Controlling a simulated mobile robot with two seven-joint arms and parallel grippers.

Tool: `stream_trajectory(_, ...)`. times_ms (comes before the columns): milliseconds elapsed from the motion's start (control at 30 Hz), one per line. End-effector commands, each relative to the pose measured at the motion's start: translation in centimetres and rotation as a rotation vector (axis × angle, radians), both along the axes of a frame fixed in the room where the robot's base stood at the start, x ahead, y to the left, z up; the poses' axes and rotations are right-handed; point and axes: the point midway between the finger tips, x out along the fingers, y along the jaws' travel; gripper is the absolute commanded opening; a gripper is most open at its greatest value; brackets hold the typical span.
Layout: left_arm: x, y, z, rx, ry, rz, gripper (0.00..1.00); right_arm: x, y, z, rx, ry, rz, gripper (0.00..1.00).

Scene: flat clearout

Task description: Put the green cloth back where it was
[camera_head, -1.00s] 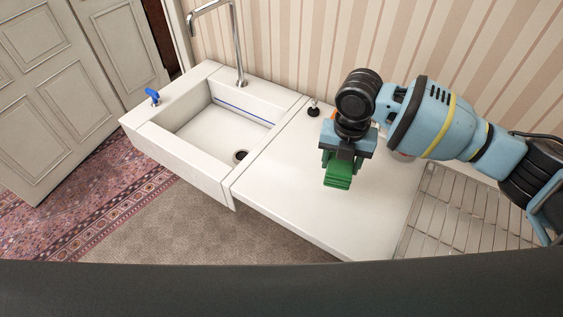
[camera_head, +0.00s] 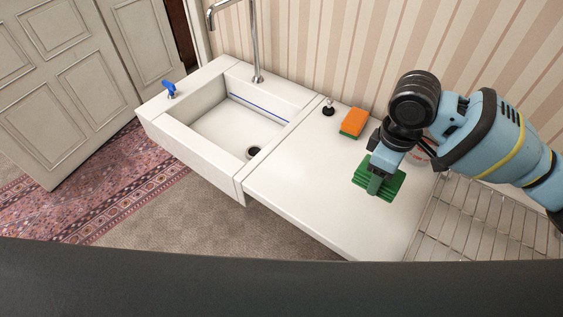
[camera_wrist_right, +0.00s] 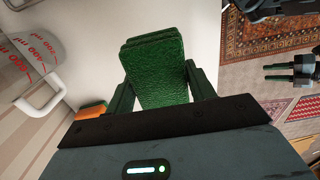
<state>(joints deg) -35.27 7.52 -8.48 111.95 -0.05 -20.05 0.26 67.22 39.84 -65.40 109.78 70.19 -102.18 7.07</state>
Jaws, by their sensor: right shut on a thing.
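The green cloth (camera_head: 389,187) is a folded, ribbed bundle over the right part of the white counter (camera_head: 310,205). My right gripper (camera_head: 376,184) is shut on it, with one finger on either side in the right wrist view (camera_wrist_right: 155,72). I cannot tell whether the cloth touches the counter. A dark gripper with green fingers, seemingly my left one (camera_wrist_right: 282,72), shows small at the right of the right wrist view, away from the cloth. Its opening is unclear.
An orange and green sponge (camera_head: 353,122) and a black stopper (camera_head: 328,108) lie near the wall. A wire rack (camera_head: 480,220) is at right, the sink (camera_head: 215,115) at left. The counter's front middle is clear.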

Motion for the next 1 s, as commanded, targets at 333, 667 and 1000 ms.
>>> stream_trajectory(333, 0.0, 0.0, -0.1, 0.001, 0.001, 0.001, 0.40, -1.8, -1.7, 1.1, 0.000, 0.000, -0.639, 0.36)
stream_trajectory(667, -0.1, 0.0, -0.1, -0.001, 0.002, 0.003, 0.40, -2.7, -2.5, 1.7, 0.000, 0.000, -0.959, 0.36)
stream_trajectory(1000, -0.1, 0.0, -0.1, -0.003, 0.003, 0.004, 0.40, -2.7, -2.5, 1.7, 0.000, 0.000, -0.979, 0.36)
